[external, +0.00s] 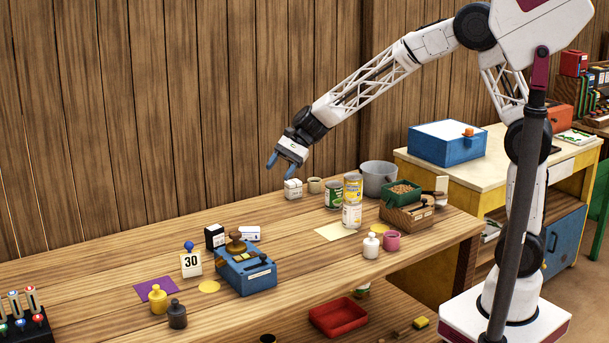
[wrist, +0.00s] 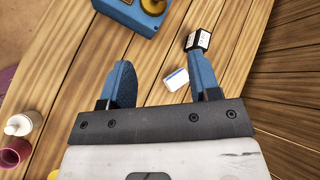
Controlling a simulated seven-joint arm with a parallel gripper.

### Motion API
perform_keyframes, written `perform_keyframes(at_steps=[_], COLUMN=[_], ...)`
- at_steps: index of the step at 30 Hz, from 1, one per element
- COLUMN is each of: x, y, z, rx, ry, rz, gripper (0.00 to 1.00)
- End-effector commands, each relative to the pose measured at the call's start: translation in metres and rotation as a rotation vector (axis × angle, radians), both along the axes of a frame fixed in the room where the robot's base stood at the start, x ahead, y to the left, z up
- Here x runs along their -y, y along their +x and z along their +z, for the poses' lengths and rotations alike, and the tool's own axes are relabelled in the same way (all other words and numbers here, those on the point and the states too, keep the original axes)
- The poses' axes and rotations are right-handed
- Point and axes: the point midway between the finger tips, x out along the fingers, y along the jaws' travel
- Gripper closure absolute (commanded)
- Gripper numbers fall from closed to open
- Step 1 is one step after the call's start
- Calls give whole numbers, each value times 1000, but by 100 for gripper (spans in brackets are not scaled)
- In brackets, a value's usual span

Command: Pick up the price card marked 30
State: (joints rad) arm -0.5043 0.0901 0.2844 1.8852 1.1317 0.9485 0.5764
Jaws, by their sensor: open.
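The price card marked 30 (external: 191,263) stands on the wooden table in the external view, a white card with black digits and a blue knob on top. It is left of the blue balance box (external: 247,272). I cannot make it out in the wrist view. My gripper (external: 283,166) is open, with its blue fingers pointing down, high above the back of the table and well to the right of the card. In the wrist view my gripper (wrist: 162,65) has nothing held between its fingers.
A black-and-white box (external: 215,236) and a white-and-blue box (external: 249,233) stand behind the balance. Yellow (external: 158,298) and dark (external: 177,314) weights stand in front of the card, near a purple sheet (external: 155,286). Cans (external: 352,190) stand farther right.

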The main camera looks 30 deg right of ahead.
Motion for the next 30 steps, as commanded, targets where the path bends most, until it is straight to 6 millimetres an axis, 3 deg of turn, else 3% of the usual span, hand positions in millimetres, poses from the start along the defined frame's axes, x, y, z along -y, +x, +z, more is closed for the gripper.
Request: perform_keyframes(at_steps=[3,18,24,30], x=[-41,-204,-247,-266], y=[8,18,15,13], z=[-18,-101,-129,-141], rx=[-73,-392,-485,-527], ry=[32,143,167,177], rz=[-32,-184,-230,-250], gripper=[43,43,43,43])
